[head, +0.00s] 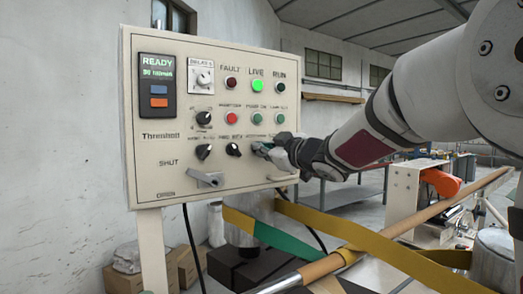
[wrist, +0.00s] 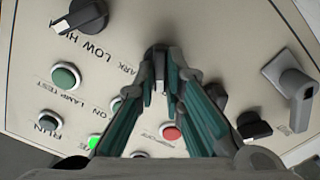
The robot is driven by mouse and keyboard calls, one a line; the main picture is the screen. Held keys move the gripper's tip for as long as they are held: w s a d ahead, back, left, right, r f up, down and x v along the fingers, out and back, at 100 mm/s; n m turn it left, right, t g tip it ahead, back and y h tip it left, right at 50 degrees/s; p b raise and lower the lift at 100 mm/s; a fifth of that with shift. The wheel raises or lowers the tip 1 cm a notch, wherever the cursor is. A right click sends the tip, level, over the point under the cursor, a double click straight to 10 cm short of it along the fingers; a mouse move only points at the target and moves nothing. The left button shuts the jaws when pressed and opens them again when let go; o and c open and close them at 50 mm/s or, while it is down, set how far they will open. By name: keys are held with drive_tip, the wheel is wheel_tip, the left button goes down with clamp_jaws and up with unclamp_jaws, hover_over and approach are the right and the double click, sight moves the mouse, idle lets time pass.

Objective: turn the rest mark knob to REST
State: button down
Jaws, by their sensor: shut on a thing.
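The rest mark knob (wrist: 158,50) is a dark knob on the beige control panel (head: 150,190). It is mostly hidden between the fingertips of my gripper (wrist: 160,62), which is shut on it. In the head view my gripper (head: 265,148) reaches in from the right, at the right end of the panel's lower knob row, and covers the knob there.
Nearby are a black knob marked LOW and HI (wrist: 82,17), other black knobs (head: 233,149) (head: 204,151) and a grey lever (head: 208,179). A green LIVE lamp (head: 257,85) is lit. The display (head: 157,66) reads READY.

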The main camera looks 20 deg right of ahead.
idle(0.4)
drive_tip(key=c, duration=1.7)
unclamp_jaws()
drive_tip(key=v, duration=1.2)
drive_tip(key=shift+r, duration=0.1)
